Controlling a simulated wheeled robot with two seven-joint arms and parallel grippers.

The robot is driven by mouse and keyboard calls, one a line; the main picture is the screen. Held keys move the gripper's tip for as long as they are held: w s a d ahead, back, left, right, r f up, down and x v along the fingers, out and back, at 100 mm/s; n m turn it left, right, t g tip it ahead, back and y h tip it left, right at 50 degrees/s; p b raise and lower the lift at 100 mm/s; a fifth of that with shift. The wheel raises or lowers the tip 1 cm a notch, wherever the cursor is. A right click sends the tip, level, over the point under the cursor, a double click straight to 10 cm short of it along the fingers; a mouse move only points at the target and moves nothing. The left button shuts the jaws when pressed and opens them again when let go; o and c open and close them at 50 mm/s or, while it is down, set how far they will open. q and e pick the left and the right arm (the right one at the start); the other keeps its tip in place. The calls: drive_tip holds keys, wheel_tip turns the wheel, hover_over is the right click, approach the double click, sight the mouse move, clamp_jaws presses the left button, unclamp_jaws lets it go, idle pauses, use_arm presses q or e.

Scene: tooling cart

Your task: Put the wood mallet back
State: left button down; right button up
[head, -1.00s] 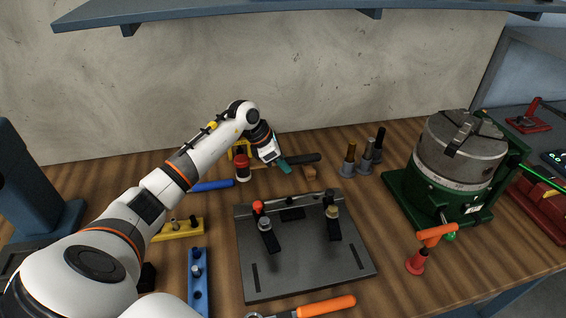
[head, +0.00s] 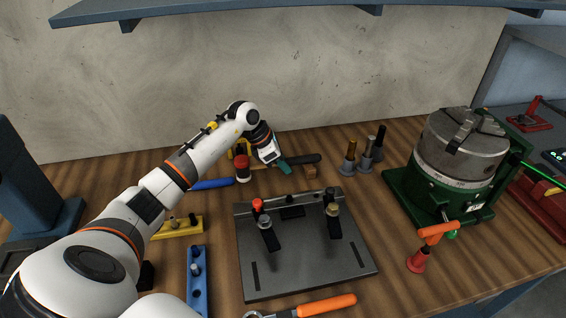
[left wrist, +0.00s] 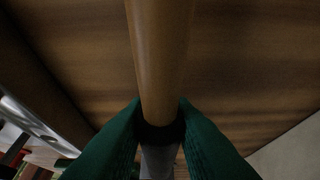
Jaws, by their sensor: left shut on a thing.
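My left gripper (head: 283,167) is at the back middle of the bench, low over the wood, with its green fingers shut. In the left wrist view the fingers (left wrist: 160,125) close around a round wooden handle (left wrist: 160,55), which I take to be the wood mallet's. A dark band and a grey part show at the fingers. In the head view the held piece is mostly hidden by the gripper; a small brown wooden block (head: 310,172) shows just right of the fingertips. I cannot tell whether it belongs to the mallet. My right gripper is not in view.
A dark-handled tool (head: 305,159) lies just behind the fingertips. A red-topped cylinder (head: 242,169) stands left of the gripper, several upright tool holders (head: 365,158) to the right. A grey fixture plate (head: 300,270) lies in front; a green-based chuck (head: 460,150) stands at right.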

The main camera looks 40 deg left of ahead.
use_arm(q)
drive_tip(key=shift+f+b, duration=0.5)
drive_tip(key=shift+f, duration=0.1)
drive_tip(key=c, duration=1.1)
unclamp_jaws()
drive_tip(key=shift+c, duration=0.2)
drive_tip(key=b+v, duration=0.2)
drive_tip(key=v, duration=0.9)
drive_tip(key=shift+s, duration=0.1)
drive_tip(key=shift+s+a+r, duration=0.1)
drive_tip(key=shift+s+r, duration=0.05)
drive_tip(key=shift+r, duration=0.3)
